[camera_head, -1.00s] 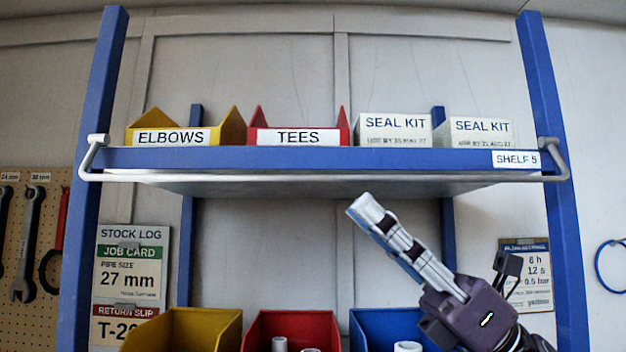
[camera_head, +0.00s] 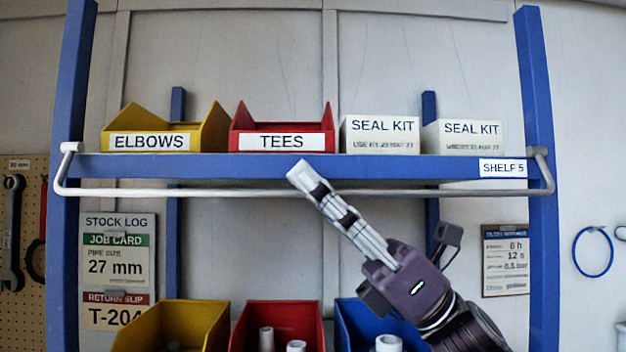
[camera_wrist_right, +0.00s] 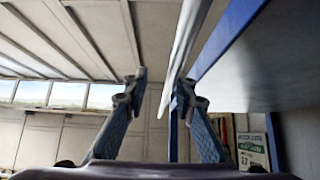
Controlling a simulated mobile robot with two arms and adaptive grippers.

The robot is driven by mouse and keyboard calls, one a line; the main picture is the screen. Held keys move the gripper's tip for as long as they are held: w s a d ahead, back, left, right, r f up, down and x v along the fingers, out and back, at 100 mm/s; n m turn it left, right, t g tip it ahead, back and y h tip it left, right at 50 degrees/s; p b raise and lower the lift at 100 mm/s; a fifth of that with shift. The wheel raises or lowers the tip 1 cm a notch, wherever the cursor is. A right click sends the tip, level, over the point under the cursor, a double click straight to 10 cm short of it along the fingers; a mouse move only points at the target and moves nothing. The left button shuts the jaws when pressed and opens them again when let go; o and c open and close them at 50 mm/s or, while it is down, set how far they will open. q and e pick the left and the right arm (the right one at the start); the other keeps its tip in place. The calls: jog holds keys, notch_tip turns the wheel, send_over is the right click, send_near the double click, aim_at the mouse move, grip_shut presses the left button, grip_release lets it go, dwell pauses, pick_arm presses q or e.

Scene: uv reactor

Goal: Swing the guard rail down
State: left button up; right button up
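The guard rail (camera_head: 400,193) is a long pale grey bar with bent ends. Its end brackets sit on the left and right posts, and its bar runs across just below the blue shelf's front edge. My right gripper (camera_head: 300,176) reaches up from the lower right. Its fingertips overlap the bar and the shelf edge left of centre. In the right wrist view, the gripper's fingers (camera_wrist_right: 160,90) are apart and a pale bar (camera_wrist_right: 183,48), apparently the rail, passes by the gap. I cannot tell whether they touch it. My left gripper is not in view.
The blue shelf (camera_head: 400,168) carries a yellow ELBOWS bin (camera_head: 212,130), a red TEES bin (camera_head: 240,130) and two seal kit boxes (camera_head: 380,135). Yellow, red and blue bins (camera_head: 345,325) stand below. A blue post (camera_head: 540,200) bounds the right side.

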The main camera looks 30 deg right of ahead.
jog(key=shift+c, duration=0.4)
grip_shut()
jog(key=shift+f, duration=0.1)
jog(key=shift+s+a+m+t, duration=0.1)
jog(key=shift+m+t, duration=0.2)
jog(key=shift+m, duration=0.3)
